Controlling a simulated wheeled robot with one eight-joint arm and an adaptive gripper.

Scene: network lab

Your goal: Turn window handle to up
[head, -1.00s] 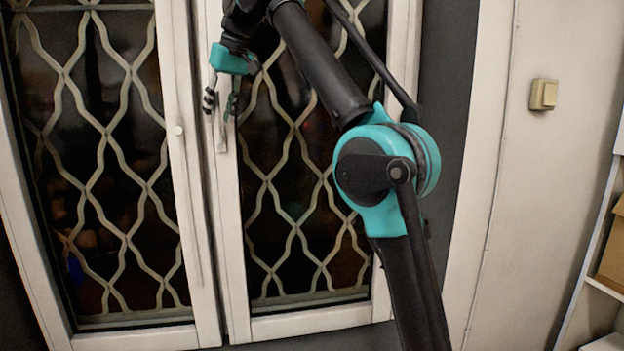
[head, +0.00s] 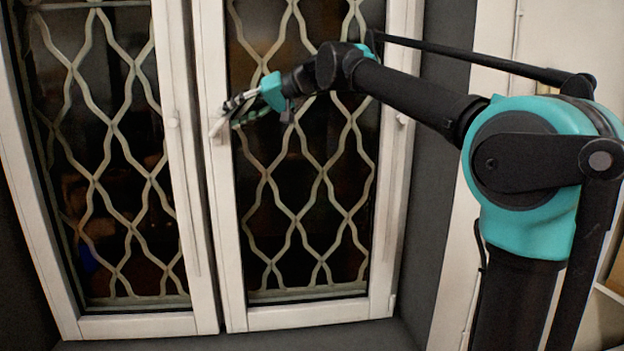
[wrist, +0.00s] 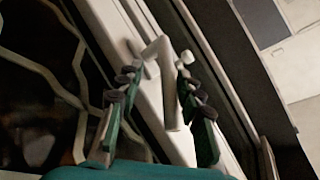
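The white window handle (head: 217,127) is on the upright frame of the right-hand sash. In the head view only a short piece shows beside the fingertips, and the rest is hidden. In the wrist view the bent handle (wrist: 171,95) shows its lever between my two fingers. My gripper (head: 232,112) reaches in from the right, pointing left at the handle. In the wrist view my gripper (wrist: 156,75) has its dark-padded fingers apart, one on each side of the lever, with a clear gap on the left. I cannot tell whether the right finger touches it.
Wavy metal grilles (head: 300,200) lie behind both panes. A dark wall strip (head: 435,150) stands right of the window. The space in front of the lower right sash is clear.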

